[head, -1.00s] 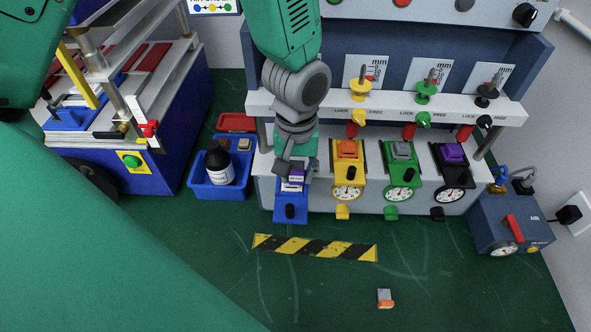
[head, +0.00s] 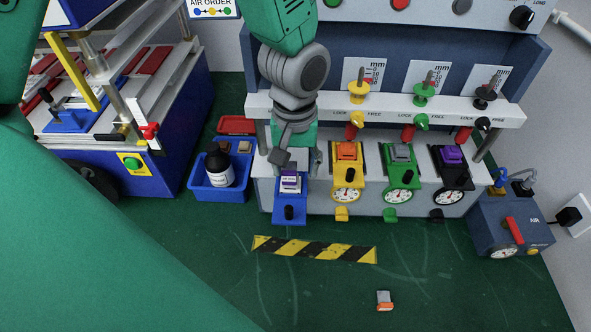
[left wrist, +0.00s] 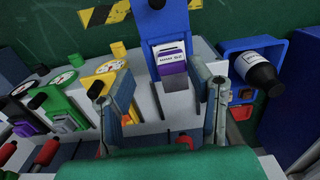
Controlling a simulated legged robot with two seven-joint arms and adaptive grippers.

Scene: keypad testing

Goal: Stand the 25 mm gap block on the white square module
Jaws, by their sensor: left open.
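A small block with a white label and a purple band (head: 290,180) stands upright on the blue fixture (head: 290,212). It also shows in the left wrist view (left wrist: 171,60), where its label is too small to read surely. A white part shows under the block in the head view; the white square module's outline is mostly hidden there. My left gripper (head: 298,160) is open just behind and above the block. In the left wrist view its two fingers (left wrist: 163,88) stand apart on either side of the block, not visibly touching it. My right gripper is not in view.
Yellow (head: 346,175), green (head: 402,174) and black (head: 453,176) gauge fixtures stand close to the right. A blue tray (head: 203,190) with a dark bottle (head: 217,165) is at left. An orange-and-grey block (head: 385,300) lies on the open green floor.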

